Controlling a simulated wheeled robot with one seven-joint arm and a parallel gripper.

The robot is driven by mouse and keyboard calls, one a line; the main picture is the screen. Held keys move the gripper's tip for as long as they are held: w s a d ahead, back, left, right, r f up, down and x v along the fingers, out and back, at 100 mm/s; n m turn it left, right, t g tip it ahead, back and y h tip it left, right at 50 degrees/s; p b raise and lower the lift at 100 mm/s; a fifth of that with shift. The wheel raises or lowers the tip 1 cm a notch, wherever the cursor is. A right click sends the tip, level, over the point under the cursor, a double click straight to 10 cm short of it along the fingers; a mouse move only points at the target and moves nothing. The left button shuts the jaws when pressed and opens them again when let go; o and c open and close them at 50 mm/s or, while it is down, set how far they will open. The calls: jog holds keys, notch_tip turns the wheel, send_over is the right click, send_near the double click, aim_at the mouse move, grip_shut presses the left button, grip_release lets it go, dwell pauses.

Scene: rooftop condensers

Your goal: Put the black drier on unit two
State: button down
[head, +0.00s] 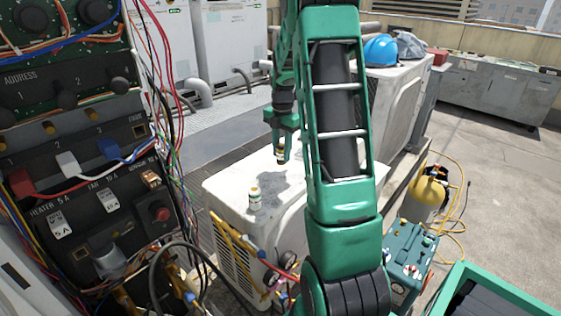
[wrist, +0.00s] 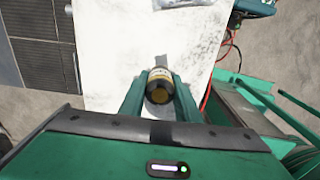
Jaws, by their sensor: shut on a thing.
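My gripper (head: 282,150) is shut on a small dark cylinder, which I take to be the black drier (wrist: 159,86). It has a pale label band and a brass-coloured end, and sits between the two green fingers in the wrist view. In the head view only its lower end shows, below the fingers. The gripper is above the top of the near white condenser unit (head: 225,192); a shadow lies on that top. A small white canister with green bands (head: 254,199) stands upright there, left of and nearer than the gripper. I cannot read any unit numbers.
An open control panel (head: 75,125) with loose wires stands at left. Gauges and hoses (head: 270,275) hang at the near unit's front. A farther white unit (head: 390,110) bears a blue helmet (head: 381,50). A yellow cylinder (head: 428,192) and teal case (head: 408,250) stand at right.

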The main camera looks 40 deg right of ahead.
aim_at(282, 160)
jog(key=shift+w+d+f, duration=0.2)
jog(key=shift+d+f, duration=0.05)
jog(key=shift+f, duration=1.95)
jog(key=shift+f, duration=0.1)
jog(key=c, duration=1.3)
grip_release()
jog(key=shift+c, duration=0.2)
